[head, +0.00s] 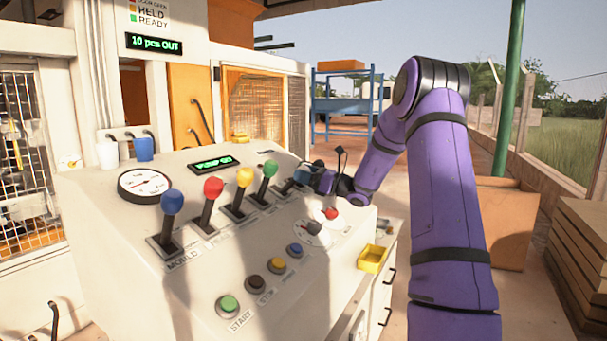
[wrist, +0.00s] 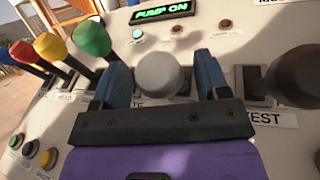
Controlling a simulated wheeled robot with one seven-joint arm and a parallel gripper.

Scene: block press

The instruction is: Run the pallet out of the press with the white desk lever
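The white desk lever (wrist: 160,74) shows its pale round knob in the middle of the wrist view, its shaft mostly hidden behind my gripper. My gripper (wrist: 160,82) has one blue finger on each side of the knob, with a narrow gap visible on both sides. It is open around the knob and no firm contact shows. In the head view my gripper (head: 299,178) is at the right end of the lever row on the desk (head: 130,225), and the white knob cannot be made out there.
Blue (head: 172,201), red (head: 213,187), yellow (head: 244,177) and green (head: 269,168) levers stand left of my gripper. A dark knob (wrist: 298,76) stands close on its right in the wrist view. A yellow tray (head: 373,258) sits at the desk's right side. A display (head: 154,43) reads "10 pcs OUT".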

